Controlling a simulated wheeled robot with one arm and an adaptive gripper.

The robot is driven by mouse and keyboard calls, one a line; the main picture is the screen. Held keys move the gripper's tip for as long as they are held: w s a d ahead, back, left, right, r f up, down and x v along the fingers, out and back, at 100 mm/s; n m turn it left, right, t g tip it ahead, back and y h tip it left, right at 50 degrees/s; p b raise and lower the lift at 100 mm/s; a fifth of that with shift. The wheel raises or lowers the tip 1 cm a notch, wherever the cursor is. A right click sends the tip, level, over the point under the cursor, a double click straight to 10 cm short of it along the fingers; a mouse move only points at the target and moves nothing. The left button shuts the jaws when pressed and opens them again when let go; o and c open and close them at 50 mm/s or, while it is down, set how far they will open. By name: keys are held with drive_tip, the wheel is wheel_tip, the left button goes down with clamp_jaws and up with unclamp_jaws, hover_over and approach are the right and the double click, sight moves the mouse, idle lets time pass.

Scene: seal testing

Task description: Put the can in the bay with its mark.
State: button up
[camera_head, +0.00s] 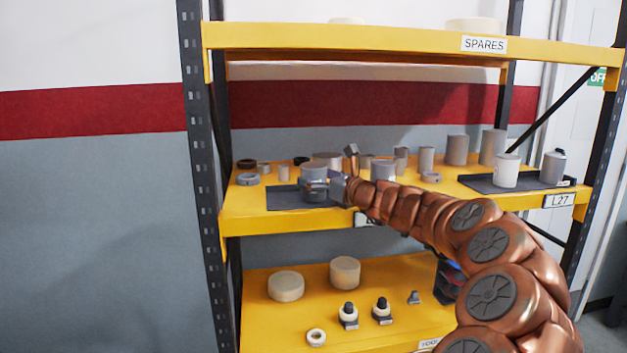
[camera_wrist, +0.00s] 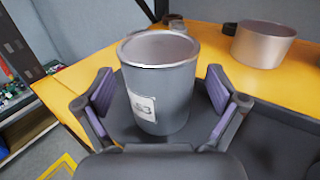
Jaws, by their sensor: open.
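A grey can (camera_wrist: 160,85) stands upright between the spread fingers of my gripper (camera_wrist: 160,88) in the wrist view. It is open-topped or has a recessed top, and its white label (camera_wrist: 143,105) is only partly readable, ending in what looks like a 3. In the head view the can (camera_head: 313,171) stands on a dark mat (camera_head: 283,199) at the left of the middle shelf, with my gripper (camera_head: 318,188) around its lower part. The fingers are open, with gaps on both sides. A bay plate (camera_head: 364,220) on the shelf edge is mostly hidden by my arm.
A dark tray (camera_head: 478,183) at the right holds a white can (camera_head: 506,170) and a grey can (camera_head: 552,167), above an L27 plate (camera_head: 559,200). Several grey cylinders and rings crowd the back of the shelf (camera_head: 250,212). An upper SPARES shelf (camera_head: 350,38) hangs overhead.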

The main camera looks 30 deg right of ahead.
drive_tip(key=s+d+b, duration=0.2)
drive_tip(key=s, duration=0.8)
drive_tip(key=shift+s, duration=0.35)
